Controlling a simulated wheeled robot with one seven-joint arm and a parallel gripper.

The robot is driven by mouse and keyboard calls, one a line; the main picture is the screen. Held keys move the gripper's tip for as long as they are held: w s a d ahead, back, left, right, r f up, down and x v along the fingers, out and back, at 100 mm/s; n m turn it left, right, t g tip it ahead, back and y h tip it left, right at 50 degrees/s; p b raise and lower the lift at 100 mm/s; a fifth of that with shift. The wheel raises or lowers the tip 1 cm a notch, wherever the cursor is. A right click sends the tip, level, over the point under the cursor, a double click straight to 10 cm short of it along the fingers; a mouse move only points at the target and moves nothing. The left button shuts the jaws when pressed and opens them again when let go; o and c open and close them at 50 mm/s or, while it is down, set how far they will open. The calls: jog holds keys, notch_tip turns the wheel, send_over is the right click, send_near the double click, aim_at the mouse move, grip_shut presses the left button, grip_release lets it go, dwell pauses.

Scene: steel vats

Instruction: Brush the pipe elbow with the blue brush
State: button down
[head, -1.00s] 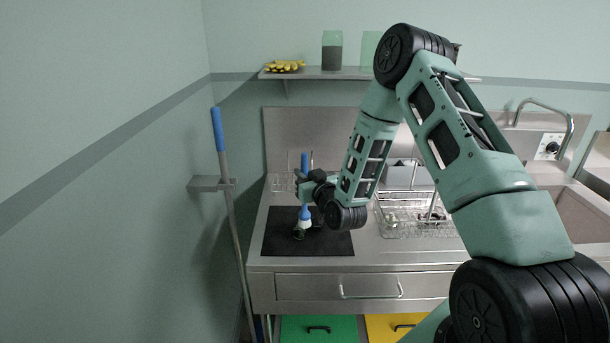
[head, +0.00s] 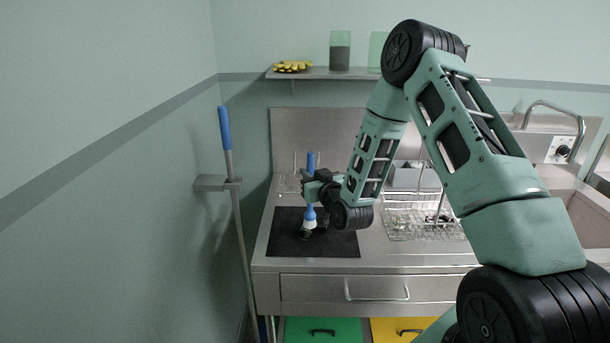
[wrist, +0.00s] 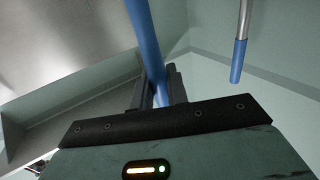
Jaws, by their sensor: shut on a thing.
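The blue brush (head: 310,212) stands nearly upright in the head view, its handle rising above my gripper and its white-and-dark head low over the black mat (head: 285,238). My gripper (head: 312,190) is shut on the brush handle. In the wrist view the blue handle (wrist: 146,38) runs up between the fingers of my gripper (wrist: 160,88). A dark shape sits at the brush head on the mat; it may be the pipe elbow, but it is too small and partly hidden to tell. I cannot tell whether the bristles touch it.
A wire rack (head: 415,222) stands right of the mat on the steel counter. A long blue-ended pole (head: 225,128) leans by the left wall, also in the wrist view (wrist: 239,60). A shelf (head: 330,74) with bananas (head: 291,67) hangs above. A sink is at far right.

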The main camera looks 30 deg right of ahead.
jog(key=shift+w+a+b, duration=0.85)
jog(key=shift+w+b, duration=0.05)
dwell(1.1)
jog(key=shift+r, duration=0.2)
